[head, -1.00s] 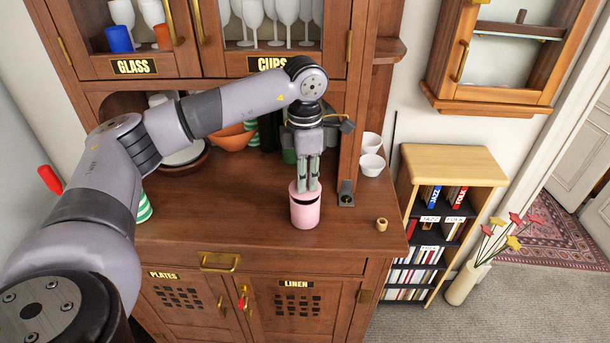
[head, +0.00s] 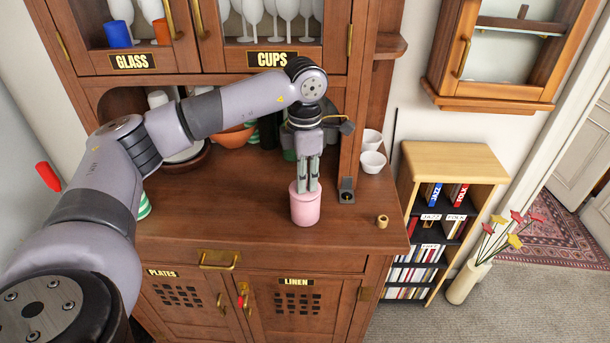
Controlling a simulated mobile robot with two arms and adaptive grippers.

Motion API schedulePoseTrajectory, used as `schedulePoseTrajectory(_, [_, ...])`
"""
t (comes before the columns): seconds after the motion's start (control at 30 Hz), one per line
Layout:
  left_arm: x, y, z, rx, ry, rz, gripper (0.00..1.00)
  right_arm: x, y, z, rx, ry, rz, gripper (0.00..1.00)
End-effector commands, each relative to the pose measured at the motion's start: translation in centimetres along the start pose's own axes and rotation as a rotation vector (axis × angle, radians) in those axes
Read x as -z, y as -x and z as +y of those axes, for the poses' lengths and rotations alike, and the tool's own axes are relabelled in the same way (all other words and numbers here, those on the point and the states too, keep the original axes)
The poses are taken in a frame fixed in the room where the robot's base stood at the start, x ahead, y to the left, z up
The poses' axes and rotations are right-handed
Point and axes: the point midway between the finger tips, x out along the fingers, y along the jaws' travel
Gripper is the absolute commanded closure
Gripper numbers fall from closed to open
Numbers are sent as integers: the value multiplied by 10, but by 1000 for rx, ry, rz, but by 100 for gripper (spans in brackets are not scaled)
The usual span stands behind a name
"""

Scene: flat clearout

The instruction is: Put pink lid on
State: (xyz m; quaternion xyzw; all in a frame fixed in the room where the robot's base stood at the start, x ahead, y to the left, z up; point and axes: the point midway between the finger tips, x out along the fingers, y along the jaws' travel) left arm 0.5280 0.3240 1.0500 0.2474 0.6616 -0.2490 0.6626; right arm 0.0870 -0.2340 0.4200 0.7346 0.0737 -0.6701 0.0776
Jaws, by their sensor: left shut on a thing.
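The pink canister (head: 305,211) stands upright on the wooden counter of the cupboard. The pink lid (head: 297,189) sits on top of its rim, level, with no dark gap showing between them. My left gripper (head: 307,188) comes down from above and is shut on the lid's top; the fingers hide the lid's middle and whatever grip part it has. My right gripper is not in view.
A small wooden ring (head: 382,221) lies on the counter to the right. White cups (head: 372,161) and a dark metal bracket (head: 346,191) stand behind it. An orange bowl (head: 235,136) is at the back. The counter front is clear.

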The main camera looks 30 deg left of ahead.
Motion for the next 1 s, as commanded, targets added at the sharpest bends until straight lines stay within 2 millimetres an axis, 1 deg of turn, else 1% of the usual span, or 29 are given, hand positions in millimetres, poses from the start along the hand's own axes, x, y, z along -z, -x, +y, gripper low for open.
schedulePoseTrajectory(0.23, [0,-7,0,0,0,-1,100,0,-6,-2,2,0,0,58])
schedulePoseTrajectory(0.37, [0,-6,0,0,0,0,100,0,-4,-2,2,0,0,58])
schedulePoseTrajectory(0.4, [0,-6,0,0,0,0,81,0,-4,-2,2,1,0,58])
schedulePoseTrajectory(0.7, [0,-6,0,0,0,0,61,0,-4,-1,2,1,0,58])
schedulePoseTrajectory(0.77, [0,-6,0,0,0,0,58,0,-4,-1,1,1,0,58])
schedulePoseTrajectory(0.97, [0,-6,0,0,0,0,58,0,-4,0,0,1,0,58])
schedulePoseTrajectory(1.0, [0,-6,0,0,0,0,58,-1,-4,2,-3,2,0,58])
